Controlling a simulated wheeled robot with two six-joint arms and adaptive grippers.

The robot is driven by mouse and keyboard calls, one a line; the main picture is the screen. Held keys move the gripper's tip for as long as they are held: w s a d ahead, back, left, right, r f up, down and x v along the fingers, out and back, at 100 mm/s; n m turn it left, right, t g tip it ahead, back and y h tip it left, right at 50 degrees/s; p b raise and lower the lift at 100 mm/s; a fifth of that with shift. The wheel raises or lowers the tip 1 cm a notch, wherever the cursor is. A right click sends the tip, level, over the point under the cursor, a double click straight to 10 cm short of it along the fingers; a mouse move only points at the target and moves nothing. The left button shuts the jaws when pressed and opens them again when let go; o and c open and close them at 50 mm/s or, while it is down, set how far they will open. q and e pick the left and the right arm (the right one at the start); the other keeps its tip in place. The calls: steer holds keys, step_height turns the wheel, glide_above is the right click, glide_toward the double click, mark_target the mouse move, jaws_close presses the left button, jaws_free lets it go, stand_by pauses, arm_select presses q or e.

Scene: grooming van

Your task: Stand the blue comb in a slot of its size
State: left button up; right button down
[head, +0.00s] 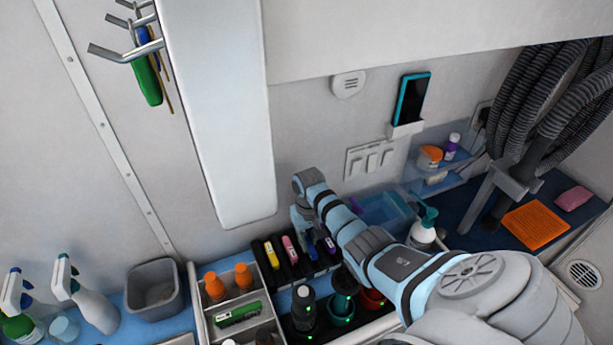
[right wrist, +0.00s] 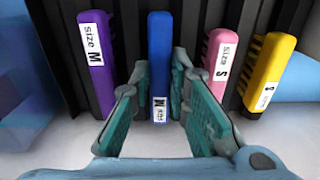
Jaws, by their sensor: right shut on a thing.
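The blue comb (right wrist: 159,62) stands upright between the two fingers of my right gripper (right wrist: 161,85), which is shut on it. Its white label sits low and seems to read M. The comb is at the black slotted rack (head: 292,279), between a purple comb (right wrist: 97,62) labelled Size M and a pink comb (right wrist: 222,60) labelled Size S. Its lower end is hidden, so I cannot tell how deep it sits in a slot. In the head view my right gripper (head: 304,238) is over the rack and mostly hides the comb. My left gripper is not in view.
A yellow comb (right wrist: 263,70) stands beyond the pink one. A divided tray (head: 205,320) with orange bottles is to the left.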

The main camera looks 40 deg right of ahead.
mark_target(309, 241)
steer(key=c, duration=1.5)
jaws_free()
steer(key=shift+c, duration=0.2)
steer(key=shift+r, duration=0.25)
step_height(309, 241, up, 12)
steer(key=p, duration=0.1)
steer(key=shift+d+f, duration=0.1)
